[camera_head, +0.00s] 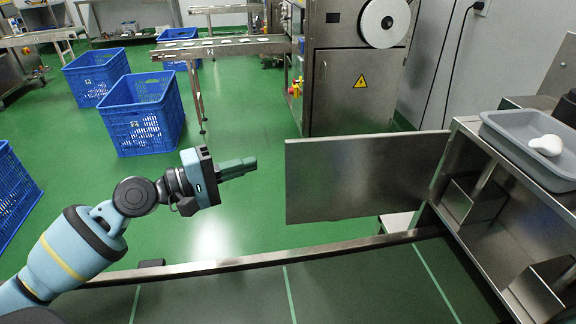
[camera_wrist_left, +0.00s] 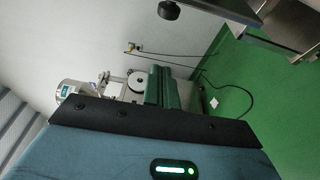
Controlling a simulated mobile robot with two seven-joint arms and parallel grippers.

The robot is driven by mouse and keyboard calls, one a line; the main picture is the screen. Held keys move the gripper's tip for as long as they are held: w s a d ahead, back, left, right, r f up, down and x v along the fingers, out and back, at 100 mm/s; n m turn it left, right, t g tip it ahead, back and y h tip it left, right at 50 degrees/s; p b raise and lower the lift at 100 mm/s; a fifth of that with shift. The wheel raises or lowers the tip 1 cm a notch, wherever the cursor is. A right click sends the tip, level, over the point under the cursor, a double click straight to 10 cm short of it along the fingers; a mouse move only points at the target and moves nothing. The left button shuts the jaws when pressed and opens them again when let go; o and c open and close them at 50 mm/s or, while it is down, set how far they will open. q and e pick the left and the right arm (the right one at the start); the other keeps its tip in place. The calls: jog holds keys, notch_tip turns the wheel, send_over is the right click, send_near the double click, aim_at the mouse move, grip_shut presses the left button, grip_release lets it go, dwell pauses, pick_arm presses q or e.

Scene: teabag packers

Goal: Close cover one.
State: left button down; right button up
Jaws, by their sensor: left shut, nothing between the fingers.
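A flat grey metal panel (camera_head: 365,177), which looks like the cover, stands open and upright at the centre right of the head view. Its right edge meets the metal cabinet (camera_head: 462,160), whose inside shows open with metal bins. My left gripper (camera_head: 254,164) is shut and empty, a short gap to the left of the panel's left edge and pointing towards it. Its dark green fingers also show in the left wrist view (camera_wrist_left: 163,87). I cannot make out the panel surely in the wrist view. My right gripper is out of view.
A grey tray (camera_head: 500,135) with a white object (camera_head: 546,145) sits on the cabinet top. A dark green surface with light lines (camera_head: 340,290) lies in front, edged by a metal rail (camera_head: 230,267). Blue crates (camera_head: 143,130) and a machine (camera_head: 350,90) stand behind. Green floor is free left of the panel.

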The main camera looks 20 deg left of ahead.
aim_at(288, 166)
pick_arm(q)
jog(key=x, duration=0.9)
jog(key=shift+s+d+p, duration=0.55)
jog(key=shift+s+p, duration=0.1)
jog(key=shift+s, duration=0.15)
jog(key=shift+s+d+p, duration=0.55)
jog(key=shift+s+p, duration=0.05)
jog(key=shift+s, duration=0.2)
